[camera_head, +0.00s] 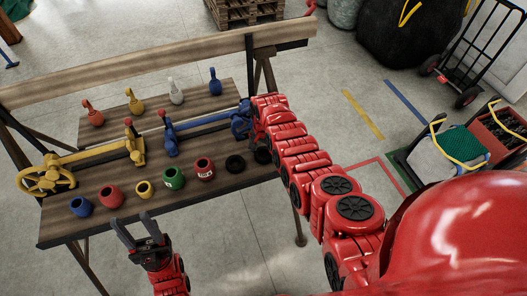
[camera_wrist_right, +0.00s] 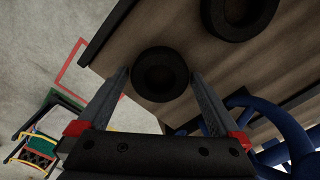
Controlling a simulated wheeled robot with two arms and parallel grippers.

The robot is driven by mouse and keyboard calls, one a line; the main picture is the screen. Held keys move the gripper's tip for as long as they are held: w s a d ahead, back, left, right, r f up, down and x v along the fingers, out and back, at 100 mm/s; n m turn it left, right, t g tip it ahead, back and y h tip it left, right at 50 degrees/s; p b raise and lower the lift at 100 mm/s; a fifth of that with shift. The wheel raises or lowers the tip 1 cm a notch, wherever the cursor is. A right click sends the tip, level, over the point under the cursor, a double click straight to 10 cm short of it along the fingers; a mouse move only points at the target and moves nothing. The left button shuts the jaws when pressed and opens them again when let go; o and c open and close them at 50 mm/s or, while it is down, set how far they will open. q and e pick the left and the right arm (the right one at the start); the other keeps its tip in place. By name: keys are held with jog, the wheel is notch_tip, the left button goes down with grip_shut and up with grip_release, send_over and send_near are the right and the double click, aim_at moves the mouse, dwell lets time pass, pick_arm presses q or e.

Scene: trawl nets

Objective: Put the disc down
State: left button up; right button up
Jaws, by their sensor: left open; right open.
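Two black discs lie flat on the wooden table (camera_head: 135,212). The left black disc (camera_head: 235,163) also shows at the top of the right wrist view (camera_wrist_right: 238,14). The right black disc (camera_head: 262,155) is near the table's right end, partly behind my right arm. In the right wrist view it appears as a dark ring (camera_wrist_right: 160,74) between the fingertips of my right gripper (camera_wrist_right: 160,80). My left gripper (camera_head: 132,226) is open and empty at the table's front edge.
Several coloured pots, including a green one (camera_head: 173,178), line the table's front. A yellow wheeled fixture (camera_head: 46,178) and a blue fixture (camera_head: 170,140) stand behind them. A cart (camera_head: 440,150) stands on the floor at right.

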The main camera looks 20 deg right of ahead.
jog(key=shift+r, duration=0.25)
notch_tip(320, 180, up, 12)
jog(key=shift+b, duration=0.35)
jog(key=shift+f, duration=0.2)
